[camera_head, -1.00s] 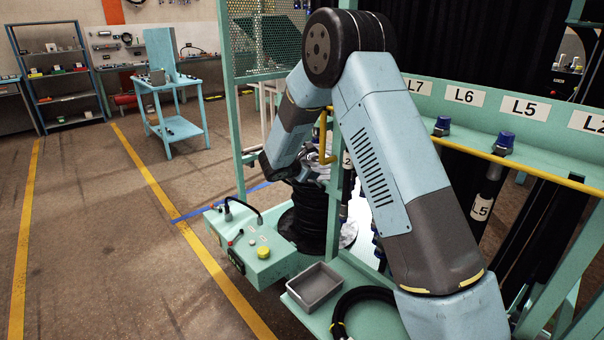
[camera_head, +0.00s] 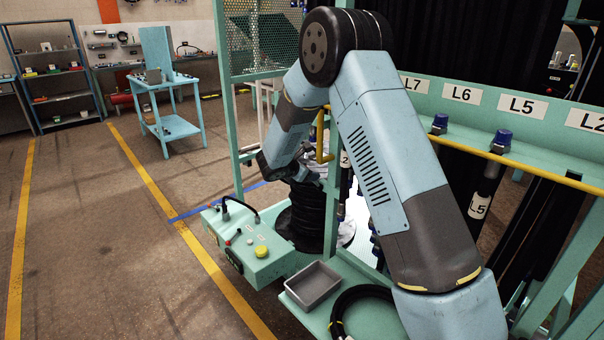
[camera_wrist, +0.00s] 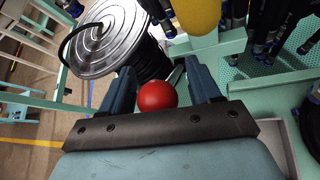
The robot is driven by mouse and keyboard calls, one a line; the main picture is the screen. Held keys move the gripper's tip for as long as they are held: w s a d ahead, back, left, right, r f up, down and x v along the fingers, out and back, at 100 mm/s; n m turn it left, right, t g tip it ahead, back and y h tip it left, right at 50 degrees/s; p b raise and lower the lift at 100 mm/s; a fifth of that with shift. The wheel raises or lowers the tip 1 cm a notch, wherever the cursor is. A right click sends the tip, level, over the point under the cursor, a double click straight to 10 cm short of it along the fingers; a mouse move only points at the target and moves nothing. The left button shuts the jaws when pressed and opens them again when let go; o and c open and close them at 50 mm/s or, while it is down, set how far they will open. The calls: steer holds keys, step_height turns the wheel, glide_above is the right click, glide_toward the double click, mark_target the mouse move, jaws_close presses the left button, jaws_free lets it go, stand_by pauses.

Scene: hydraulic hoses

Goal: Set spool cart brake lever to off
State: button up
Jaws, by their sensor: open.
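In the wrist view a round red knob (camera_wrist: 157,96), which looks like the brake lever's end, lies between the two fingers of my gripper (camera_wrist: 162,80). The fingers are open, one on each side, with a visible gap at the right; I cannot tell whether the left one touches. A dark rod shows beside the knob, but how it joins is unclear. The spool (camera_wrist: 105,42) has a silver ribbed disc and dark hose beyond the left finger. In the head view the black hose spool (camera_head: 301,215) stands below my forearm, and the knob cannot be made out.
A green control box (camera_head: 253,245) with a yellow button stands left of the spool. A grey bin (camera_head: 313,283) and a coiled black hose (camera_head: 345,310) are in front. A labelled hose rack (camera_head: 470,115) stands at the right. Open floor lies left, marked with yellow lines.

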steer(key=v, duration=1.3)
steer(key=shift+s+a, duration=0.25)
